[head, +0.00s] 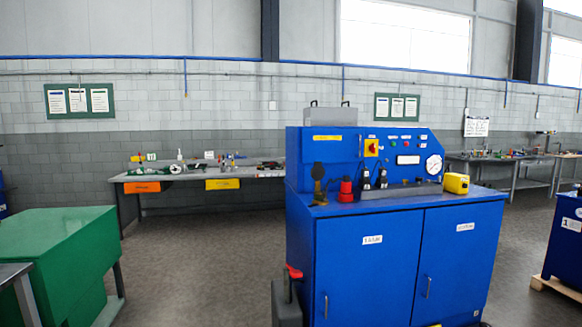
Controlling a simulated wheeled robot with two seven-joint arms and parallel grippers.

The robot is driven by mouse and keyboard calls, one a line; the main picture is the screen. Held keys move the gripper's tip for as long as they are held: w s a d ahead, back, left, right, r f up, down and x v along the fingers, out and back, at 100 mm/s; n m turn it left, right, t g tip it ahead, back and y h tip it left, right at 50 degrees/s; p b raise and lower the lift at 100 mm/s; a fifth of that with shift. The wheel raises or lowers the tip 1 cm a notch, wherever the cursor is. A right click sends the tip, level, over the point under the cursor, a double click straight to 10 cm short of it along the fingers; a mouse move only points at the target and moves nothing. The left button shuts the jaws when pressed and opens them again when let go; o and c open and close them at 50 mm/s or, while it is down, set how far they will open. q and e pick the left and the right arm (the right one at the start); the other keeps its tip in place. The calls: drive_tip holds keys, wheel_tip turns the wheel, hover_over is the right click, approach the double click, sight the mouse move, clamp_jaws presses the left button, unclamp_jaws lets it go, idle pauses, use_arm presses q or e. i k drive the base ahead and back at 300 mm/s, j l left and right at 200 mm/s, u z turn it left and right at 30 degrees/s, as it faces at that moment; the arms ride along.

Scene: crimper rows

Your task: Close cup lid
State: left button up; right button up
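No plain cup with a lid can be made out. On the left of the blue cabinet's top stands a small dark object with an upright round plate (318,172) above a low base; it may be an open lidded cup, but it is too small to tell. A red knob-like object (345,190) stands just right of it. Neither of my grippers can be made out in the head view.
The blue cabinet (365,265) with a gauge panel stands ahead. A yellow box (456,183) sits at its top right. A dark object with a red top (290,290) stands at its left side. A green cabinet (55,250) is at left; open floor lies between.

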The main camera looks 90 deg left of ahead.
sight(318, 172)
drive_tip(key=u, duration=2.6)
drive_tip(key=i+j+u, duration=0.15)
drive_tip(key=i, duration=0.15)
